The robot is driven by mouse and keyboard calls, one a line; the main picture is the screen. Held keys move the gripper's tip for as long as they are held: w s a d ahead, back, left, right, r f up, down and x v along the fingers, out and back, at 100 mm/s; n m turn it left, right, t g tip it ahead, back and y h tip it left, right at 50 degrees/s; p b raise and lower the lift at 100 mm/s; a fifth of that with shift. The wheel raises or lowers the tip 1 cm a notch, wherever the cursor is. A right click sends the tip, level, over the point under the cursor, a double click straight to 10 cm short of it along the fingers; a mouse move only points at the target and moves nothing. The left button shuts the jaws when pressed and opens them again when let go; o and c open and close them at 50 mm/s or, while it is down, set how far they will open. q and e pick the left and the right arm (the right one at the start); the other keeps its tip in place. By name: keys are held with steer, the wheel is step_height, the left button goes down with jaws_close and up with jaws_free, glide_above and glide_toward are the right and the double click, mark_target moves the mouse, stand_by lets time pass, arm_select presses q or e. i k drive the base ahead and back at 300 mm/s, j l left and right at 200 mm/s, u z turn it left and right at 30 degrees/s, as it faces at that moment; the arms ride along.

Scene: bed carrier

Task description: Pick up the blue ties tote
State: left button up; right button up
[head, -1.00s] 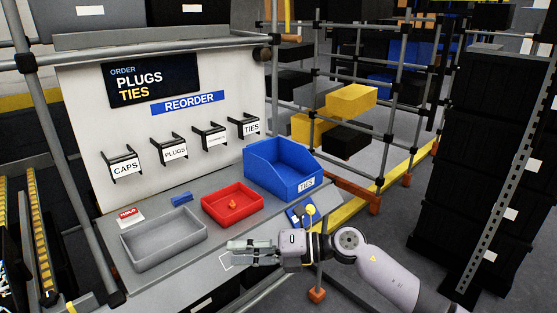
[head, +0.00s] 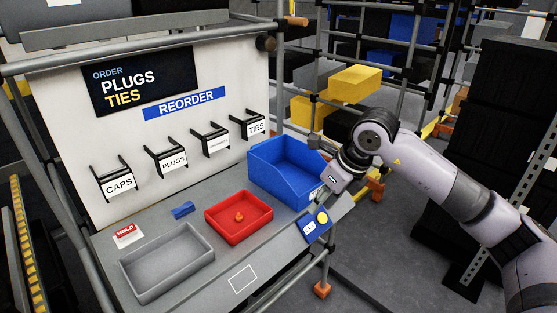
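The blue ties tote (head: 277,179) stands on the right end of the grey workbench, below the TIES hook, upright with its open top facing up. My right gripper (head: 326,196) is at the tote's front right corner and points down and to the left. It covers most of the tote's white label. Its fingers are small and partly hidden, so I cannot tell whether they are open or shut, or whether they touch the tote. My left gripper is not in view.
A blue panel with a yellow button (head: 322,218) is below the gripper. Rack pipes stand at right.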

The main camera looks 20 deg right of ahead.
mark_target(283, 166)
steer(key=i, duration=1)
